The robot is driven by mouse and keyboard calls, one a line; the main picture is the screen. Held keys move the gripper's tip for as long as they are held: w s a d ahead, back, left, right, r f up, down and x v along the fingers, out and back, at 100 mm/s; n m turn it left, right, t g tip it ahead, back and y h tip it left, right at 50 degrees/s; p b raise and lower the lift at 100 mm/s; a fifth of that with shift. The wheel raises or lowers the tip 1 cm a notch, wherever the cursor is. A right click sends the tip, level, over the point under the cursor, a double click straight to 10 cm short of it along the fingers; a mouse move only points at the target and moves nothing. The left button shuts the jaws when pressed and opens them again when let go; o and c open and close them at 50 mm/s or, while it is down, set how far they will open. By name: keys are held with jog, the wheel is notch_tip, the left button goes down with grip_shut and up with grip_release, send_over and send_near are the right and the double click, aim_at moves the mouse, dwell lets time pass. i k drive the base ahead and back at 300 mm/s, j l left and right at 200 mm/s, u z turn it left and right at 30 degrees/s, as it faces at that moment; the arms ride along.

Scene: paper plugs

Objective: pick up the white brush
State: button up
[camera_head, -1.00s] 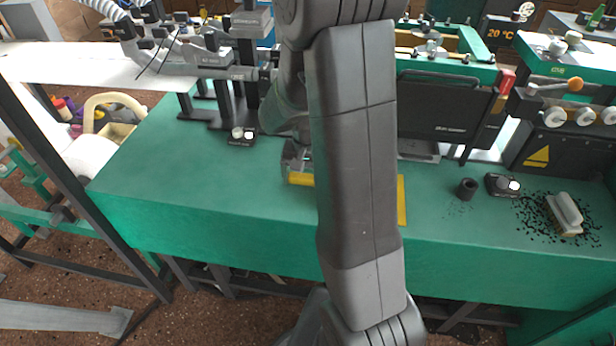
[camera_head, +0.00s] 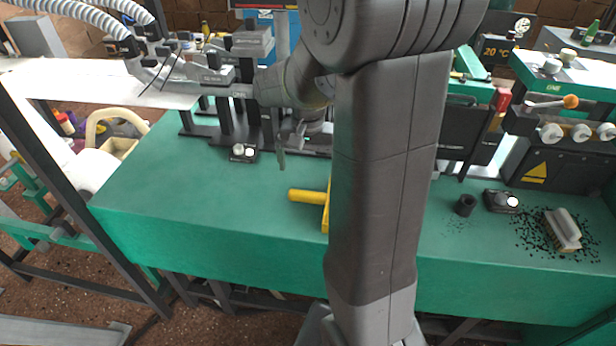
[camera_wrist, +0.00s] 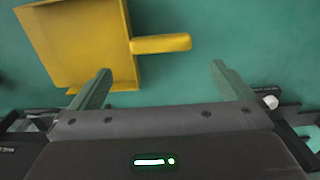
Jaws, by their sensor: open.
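The white brush (camera_head: 562,229) lies at the right end of the green table in the head view, with pale bristles and dark scraps around it. It is not in the wrist view. My gripper (camera_wrist: 160,72) is open and empty in the wrist view, with its two fingers wide apart. In the head view my gripper (camera_head: 290,145) is partly hidden by my arm, left of the middle and far to the left of the brush. A yellow dustpan (camera_wrist: 80,40) lies beyond the fingers, its handle pointing right in the wrist view; its handle also shows in the head view (camera_head: 307,196).
A dark cylinder (camera_head: 465,205) and a small black device (camera_head: 502,201) stand left of the brush. Machines line the table's back edge. A small black button box (camera_head: 243,153) sits at the back left. The table's left front is clear.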

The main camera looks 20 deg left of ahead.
aim_at(563, 230)
jog(key=z, duration=1.25)
